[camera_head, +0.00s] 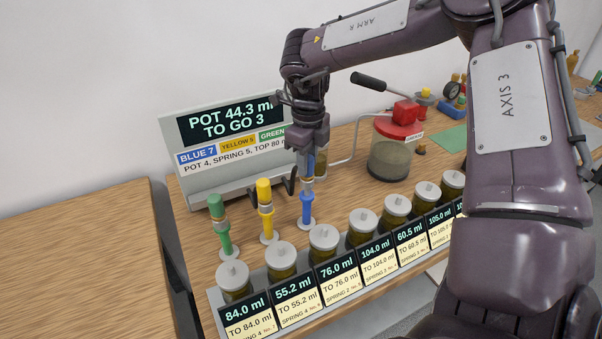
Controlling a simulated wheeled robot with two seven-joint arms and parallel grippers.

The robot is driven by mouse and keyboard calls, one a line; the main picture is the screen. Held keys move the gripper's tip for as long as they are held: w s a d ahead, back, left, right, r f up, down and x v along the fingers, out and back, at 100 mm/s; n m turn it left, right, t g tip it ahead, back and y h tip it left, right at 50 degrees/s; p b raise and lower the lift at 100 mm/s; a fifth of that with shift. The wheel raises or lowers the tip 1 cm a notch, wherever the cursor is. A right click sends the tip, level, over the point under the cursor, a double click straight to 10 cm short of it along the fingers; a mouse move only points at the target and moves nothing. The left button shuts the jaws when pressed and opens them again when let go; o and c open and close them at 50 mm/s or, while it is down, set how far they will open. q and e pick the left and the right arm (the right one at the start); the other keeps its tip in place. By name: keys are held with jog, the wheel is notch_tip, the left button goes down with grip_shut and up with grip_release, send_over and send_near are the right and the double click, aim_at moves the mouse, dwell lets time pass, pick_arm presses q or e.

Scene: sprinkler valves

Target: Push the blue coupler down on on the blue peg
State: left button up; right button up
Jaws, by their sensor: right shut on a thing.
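The blue peg (307,208) stands upright on a round pale base on the wooden bench, at the right end of a row of three pegs. My right gripper (307,172) is directly above it, pointing down, and is shut on the blue coupler (308,186). The coupler is mostly hidden between the fingers. It lines up with the top of the peg, but I cannot tell how far it sits on it. My left gripper is not in view.
A yellow peg (265,208) and a green peg (221,226) stand to the left. A display board (230,135) is behind. Several lidded jars with label cards line the front rack (215,297). A red-lidded pot (392,150) with a lever stands at right.

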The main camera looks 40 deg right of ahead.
jog(key=shift+f+b, duration=1.05)
jog(key=shift+f, duration=0.25)
jog(key=o, duration=1.2)
jog(key=shift+c, duration=0.2)
jog(key=shift+s+r+p, duration=0.1)
jog(key=shift+r+p, duration=1.75)
jog(key=shift+r, duration=0.7)
notch_tip(320, 180, up, 8)
jog(key=p, duration=0.6)
